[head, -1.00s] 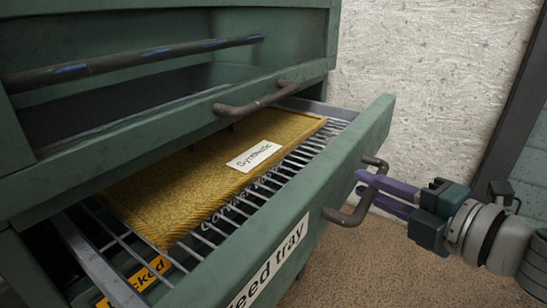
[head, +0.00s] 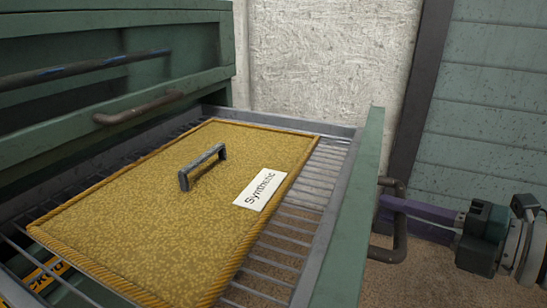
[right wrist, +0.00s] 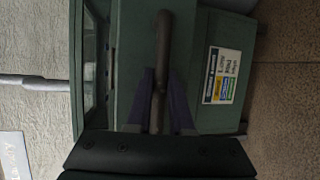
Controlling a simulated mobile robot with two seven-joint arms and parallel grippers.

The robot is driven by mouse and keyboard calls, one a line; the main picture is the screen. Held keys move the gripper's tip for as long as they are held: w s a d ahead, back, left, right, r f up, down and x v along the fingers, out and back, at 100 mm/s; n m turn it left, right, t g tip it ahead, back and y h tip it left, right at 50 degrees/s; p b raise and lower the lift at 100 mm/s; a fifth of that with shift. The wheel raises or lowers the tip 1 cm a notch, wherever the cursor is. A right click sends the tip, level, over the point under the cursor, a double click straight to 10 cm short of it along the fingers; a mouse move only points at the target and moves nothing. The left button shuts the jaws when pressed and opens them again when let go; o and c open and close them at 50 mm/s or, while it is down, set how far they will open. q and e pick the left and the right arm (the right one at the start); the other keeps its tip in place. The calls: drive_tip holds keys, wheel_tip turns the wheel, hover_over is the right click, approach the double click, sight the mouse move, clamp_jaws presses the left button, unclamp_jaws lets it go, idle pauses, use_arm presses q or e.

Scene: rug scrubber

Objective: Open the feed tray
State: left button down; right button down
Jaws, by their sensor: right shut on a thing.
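The feed tray (head: 345,215) is a green-fronted drawer with a wire-rack bottom, pulled well out of the green machine. A yellow rug sample (head: 130,215) with a "Synthetic" label and a small grey handle lies on the rack. The tray's brown bar handle (head: 400,222) is on its front. My right gripper (head: 385,205) has its purple fingers at this handle and is shut on it. In the right wrist view the brown handle (right wrist: 162,50) runs between the purple fingers (right wrist: 158,85). My left gripper is not in view.
The green machine body (head: 60,125) stands at the left, with a second brown handle (head: 140,107) and a dark bar (head: 80,70). A pale rough wall (head: 320,60) and dark post are behind. Brown floor lies below the tray front.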

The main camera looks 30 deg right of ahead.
drive_tip(key=shift+s+d, duration=0.6)
drive_tip(key=shift+s, duration=0.15)
drive_tip(key=c, duration=0.8)
unclamp_jaws()
drive_tip(key=p+v, duration=0.1)
drive_tip(key=v, duration=0.9)
